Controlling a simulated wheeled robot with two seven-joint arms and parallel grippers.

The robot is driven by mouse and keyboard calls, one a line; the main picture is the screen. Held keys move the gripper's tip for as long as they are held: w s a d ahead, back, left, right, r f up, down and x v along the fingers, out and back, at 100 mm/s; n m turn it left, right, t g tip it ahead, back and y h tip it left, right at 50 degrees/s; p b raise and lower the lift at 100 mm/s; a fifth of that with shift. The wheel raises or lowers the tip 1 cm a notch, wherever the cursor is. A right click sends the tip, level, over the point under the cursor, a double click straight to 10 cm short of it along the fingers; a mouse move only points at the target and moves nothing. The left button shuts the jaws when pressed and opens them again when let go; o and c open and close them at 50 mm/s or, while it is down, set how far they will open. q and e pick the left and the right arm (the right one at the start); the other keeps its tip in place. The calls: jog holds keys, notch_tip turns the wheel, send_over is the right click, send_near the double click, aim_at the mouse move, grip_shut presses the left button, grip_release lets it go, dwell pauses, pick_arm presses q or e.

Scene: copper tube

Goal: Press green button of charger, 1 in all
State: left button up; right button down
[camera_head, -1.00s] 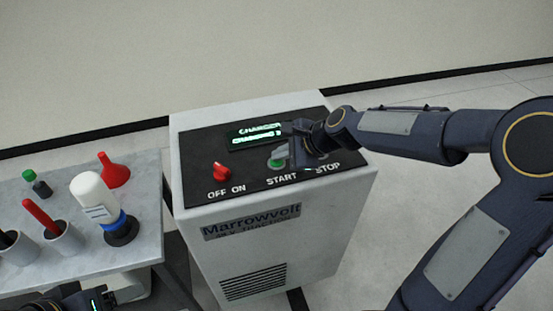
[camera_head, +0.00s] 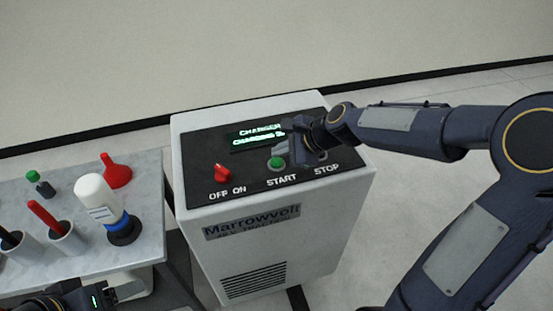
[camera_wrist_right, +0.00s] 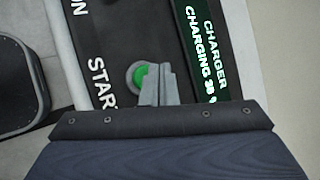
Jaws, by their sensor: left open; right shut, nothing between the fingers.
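The charger (camera_head: 260,215) is a pale grey cabinet with a black sloped top panel. Its green button (camera_head: 276,163) sits above the word START and also shows in the right wrist view (camera_wrist_right: 141,76). My right gripper (camera_head: 283,149) is shut and empty, its tips just above and behind the button. In the right wrist view the fingertips (camera_wrist_right: 158,72) partly cover the button's edge; I cannot tell whether they touch it. The lit green display (camera_head: 257,136) reads CHARGER and CHARGING. My left gripper (camera_head: 126,290) is open at the lower left, below the table edge.
A red switch (camera_head: 221,173) stands at OFF ON on the panel. The STOP button is largely hidden by my right gripper. A grey table (camera_head: 70,264) to the left bears a white bottle (camera_head: 97,195), a red funnel (camera_head: 116,172), a small green-capped bottle (camera_head: 39,184) and cups.

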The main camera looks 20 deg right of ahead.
aim_at(281, 162)
jog(key=shift+r+p, duration=2.45)
jog(key=shift+r, duration=0.15)
jog(key=shift+f, duration=0.1)
jog(key=s+d+n+h, duration=0.1)
jog(key=s+d+n, duration=0.1)
jog(key=s+n, duration=0.6)
jog(key=s+d+r+n+g+h, duration=0.1)
jog(key=s+d+n, duration=0.2)
jog(key=s+n, duration=0.5)
jog(key=s, duration=1.1)
jog(key=shift+n+h, duration=0.3)
